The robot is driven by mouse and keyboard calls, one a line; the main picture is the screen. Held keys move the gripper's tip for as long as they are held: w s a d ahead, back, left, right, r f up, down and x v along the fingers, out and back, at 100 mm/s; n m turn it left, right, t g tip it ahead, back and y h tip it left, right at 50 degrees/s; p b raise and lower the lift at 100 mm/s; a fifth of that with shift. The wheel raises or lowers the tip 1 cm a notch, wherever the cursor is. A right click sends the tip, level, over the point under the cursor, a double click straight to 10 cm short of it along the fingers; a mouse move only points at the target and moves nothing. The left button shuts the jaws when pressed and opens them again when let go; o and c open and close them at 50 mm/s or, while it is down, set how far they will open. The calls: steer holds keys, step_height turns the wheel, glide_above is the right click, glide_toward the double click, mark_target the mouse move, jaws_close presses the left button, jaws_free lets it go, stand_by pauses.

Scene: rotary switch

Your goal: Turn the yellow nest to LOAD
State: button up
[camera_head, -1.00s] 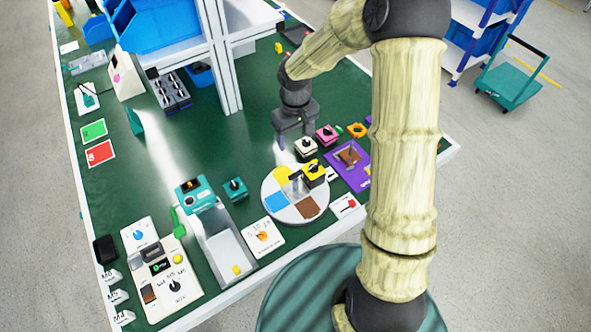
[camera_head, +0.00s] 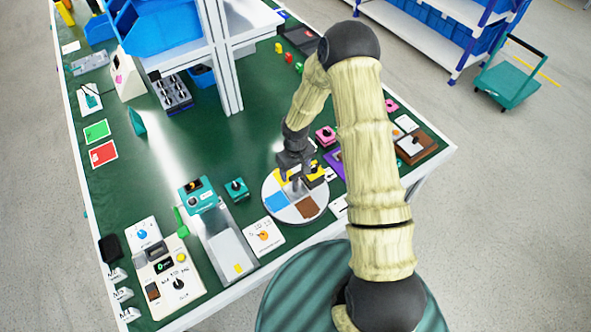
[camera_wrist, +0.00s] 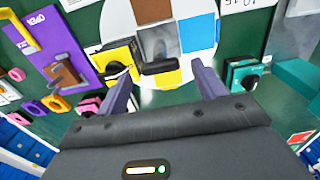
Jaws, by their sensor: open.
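A round white turntable (camera_head: 314,212) with yellow, blue and brown sectors lies on the green bench; it also shows in the wrist view (camera_wrist: 112,28). A yellow block with a black knob (camera_head: 317,182), likely the yellow nest, sits at the disc's edge; it shows in the wrist view (camera_wrist: 121,60). A grey upright piece with a dark end (camera_wrist: 158,45) stands near the disc's middle. My gripper (camera_wrist: 158,70) is open above the disc, its fingers to either side of the grey piece in that view. No contact is visible. I cannot read a LOAD mark.
A pink block (camera_head: 325,136) and a purple board (camera_wrist: 55,55) lie near the disc. A teal block (camera_head: 237,188) and a white dial card (camera_head: 264,236) are to its left. A shelf post (camera_head: 226,75) stands behind.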

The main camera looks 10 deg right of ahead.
steer(key=shift+f, duration=0.75)
steer(key=c, duration=1.4)
